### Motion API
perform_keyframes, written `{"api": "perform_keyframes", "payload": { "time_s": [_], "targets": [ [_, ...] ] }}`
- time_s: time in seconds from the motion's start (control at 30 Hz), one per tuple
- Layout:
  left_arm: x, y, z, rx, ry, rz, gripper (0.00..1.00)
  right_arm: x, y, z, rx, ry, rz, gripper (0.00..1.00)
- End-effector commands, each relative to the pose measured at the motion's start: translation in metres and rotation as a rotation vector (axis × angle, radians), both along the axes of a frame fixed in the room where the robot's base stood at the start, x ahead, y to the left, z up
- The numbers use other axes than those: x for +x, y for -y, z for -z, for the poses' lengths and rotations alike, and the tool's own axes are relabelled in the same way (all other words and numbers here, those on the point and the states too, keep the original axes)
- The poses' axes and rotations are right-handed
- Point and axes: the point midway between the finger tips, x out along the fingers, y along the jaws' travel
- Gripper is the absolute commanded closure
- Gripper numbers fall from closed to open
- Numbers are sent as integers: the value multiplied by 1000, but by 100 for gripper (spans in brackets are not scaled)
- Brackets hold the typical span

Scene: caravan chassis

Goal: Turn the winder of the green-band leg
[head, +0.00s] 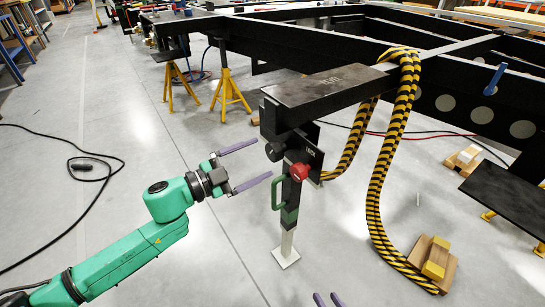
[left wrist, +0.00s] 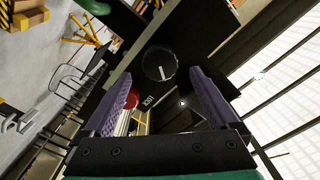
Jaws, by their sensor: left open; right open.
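The leg (head: 289,236) with a green band (head: 289,215) stands upright under the black chassis beam, its pale foot on the floor. A green handle (head: 275,193) sits on its side. Near its top are a black round knob (head: 274,152) and a red knob (head: 299,171); I cannot tell for certain which is the winder. My left gripper (head: 264,161) is open and empty, left of the knobs. In the left wrist view the black knob (left wrist: 159,64), with a white line, lies beyond and between the spread fingers.
Yellow-black striped hoses (head: 379,170) hang from the beam (head: 325,88) right of the leg. A wooden block with a yellow piece (head: 435,262) lies on the floor. Yellow stands (head: 229,90) are behind. A black cable (head: 95,179) lies at left.

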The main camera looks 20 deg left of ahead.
Motion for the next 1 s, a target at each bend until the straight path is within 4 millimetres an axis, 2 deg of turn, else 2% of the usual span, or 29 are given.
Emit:
{"api": "perform_keyframes", "payload": {
  "time_s": [0.3,0.67,0.8,0.9,1.0],
  "targets": [
    [36,28,0,-2,0,-1,6,-1,-4,1,31,38,12,50],
    [41,34,1,0,-2,-1,6,-1,-4,1,32,39,13,50],
    [41,34,1,-1,-2,-1,60,-1,-4,1,32,39,13,50],
    [41,34,1,0,-1,-1,92,-1,-4,1,32,38,12,50],
    [41,34,0,19,14,0,92,-1,-3,1,30,37,12,50]
  ]
}}
